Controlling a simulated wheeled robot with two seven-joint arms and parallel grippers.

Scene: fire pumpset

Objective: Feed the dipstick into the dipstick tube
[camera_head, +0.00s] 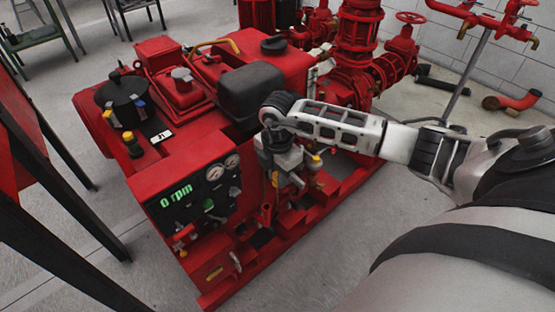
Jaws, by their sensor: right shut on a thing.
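My right arm reaches in from the right across the red pumpset (215,75). My right gripper (284,170) points down beside the engine, just right of the gauge panel. It is shut on a thin thing, most likely the dipstick, which is too small and too covered to make out. Small yellow-topped parts show around the gripper, one to its right (316,161) and one just below it on the left (276,179). I cannot tell which of these belongs to the dipstick or its tube. My left gripper is not in view.
The gauge panel (195,200) reads "0 rpm" in green. A black rounded cover (251,88) sits behind the gripper. Red pump pipes and valves (358,60) stand at the back. Dark frame legs (60,255) stand at the left. The grey floor around the base is mostly clear.

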